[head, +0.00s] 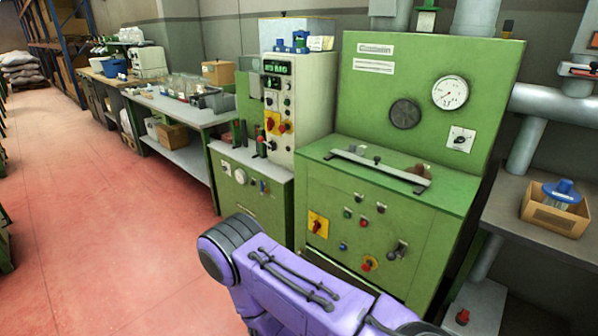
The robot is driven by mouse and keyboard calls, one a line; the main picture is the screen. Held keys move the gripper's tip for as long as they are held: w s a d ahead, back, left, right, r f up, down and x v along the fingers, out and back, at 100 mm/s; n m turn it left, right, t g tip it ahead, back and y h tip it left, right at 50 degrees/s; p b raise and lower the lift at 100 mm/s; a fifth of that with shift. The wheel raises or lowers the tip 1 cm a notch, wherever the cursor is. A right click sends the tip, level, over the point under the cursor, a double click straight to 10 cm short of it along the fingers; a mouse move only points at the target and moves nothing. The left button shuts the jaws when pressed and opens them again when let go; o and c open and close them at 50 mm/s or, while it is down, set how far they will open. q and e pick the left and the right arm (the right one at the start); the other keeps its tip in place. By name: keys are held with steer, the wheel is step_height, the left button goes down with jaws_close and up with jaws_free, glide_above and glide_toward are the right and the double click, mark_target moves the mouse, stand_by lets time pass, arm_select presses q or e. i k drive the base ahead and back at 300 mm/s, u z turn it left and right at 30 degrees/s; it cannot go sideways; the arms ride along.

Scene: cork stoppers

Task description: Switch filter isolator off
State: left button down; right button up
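Several rotary switches show in the head view, and no label that I can read tells which is the filter isolator. One red switch on a yellow plate (318,224) is on the front of the large green machine (385,240), at its left side. Red-and-yellow switches (278,123) sit on the narrow control panel to the left. A black switch on a white plate (461,139) is on the upright back panel at the right. The switches' positions are too small to tell. Neither gripper is in view; a purple part of my own body fills the bottom middle.
A grey bar (377,165) lies along the machine's top ledge. A shelf at right holds a cardboard box (556,208) with a blue-topped item. A workbench (180,108) stands at back left. The red floor (110,220) at left is clear.

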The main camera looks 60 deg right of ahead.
mark_target(316, 225)
steer(key=z, duration=0.5)
steer(key=i, duration=1.35)
steer(key=z, duration=1.8)
steer(key=i, duration=0.95)
steer(key=z, duration=0.85)
